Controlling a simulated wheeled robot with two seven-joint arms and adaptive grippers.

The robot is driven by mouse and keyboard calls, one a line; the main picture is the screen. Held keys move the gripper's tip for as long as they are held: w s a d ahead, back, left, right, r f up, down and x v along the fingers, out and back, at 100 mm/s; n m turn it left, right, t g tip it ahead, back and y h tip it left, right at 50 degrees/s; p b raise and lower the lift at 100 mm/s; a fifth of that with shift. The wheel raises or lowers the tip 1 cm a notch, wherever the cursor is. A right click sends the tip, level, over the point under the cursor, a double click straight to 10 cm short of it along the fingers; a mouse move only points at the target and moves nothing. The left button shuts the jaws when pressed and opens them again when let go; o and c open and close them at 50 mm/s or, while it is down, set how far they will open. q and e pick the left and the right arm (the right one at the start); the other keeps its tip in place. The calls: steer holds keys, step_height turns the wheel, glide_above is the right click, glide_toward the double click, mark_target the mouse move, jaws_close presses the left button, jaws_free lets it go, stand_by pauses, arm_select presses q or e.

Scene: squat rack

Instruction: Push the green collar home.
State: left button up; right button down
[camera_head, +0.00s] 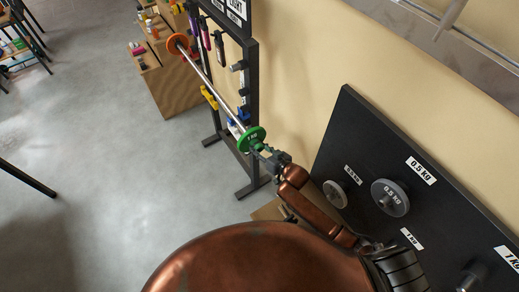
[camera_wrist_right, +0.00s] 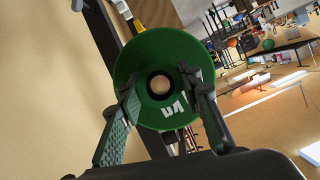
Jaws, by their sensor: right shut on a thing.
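The barbell (camera_head: 208,80) lies across the black rack and carries a green 1 kg plate (camera_head: 246,134) at its near end. The right gripper (camera_head: 264,151) is at this end, just outside the plate. It is shut on the green collar (camera_head: 258,146), a small green piece between the fingers. In the right wrist view the fingers of the right gripper (camera_wrist_right: 160,92) frame green surfaces around a central hole, with the round bar end in it. Collar and plate share one colour, so any gap between them cannot be told. My left gripper is not in view.
An orange plate (camera_head: 179,43) is at the bar's far end. The black rack upright (camera_head: 252,85) stands beside the wall. A black board (camera_head: 352,125) with grey plates on pegs is at the right. Open grey floor lies left of the bar.

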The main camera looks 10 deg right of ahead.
steer(key=shift+w, duration=0.2)
steer(key=c, duration=1.3)
jaws_free()
steer(key=shift+o, duration=0.2)
steer(key=o, duration=0.4)
steer(key=o, duration=0.4)
steer(key=shift+c, duration=0.2)
steer(key=shift+o, duration=0.3)
steer(key=o, duration=0.4)
steer(key=shift+c, duration=0.2)
steer(key=shift+o, duration=0.4)
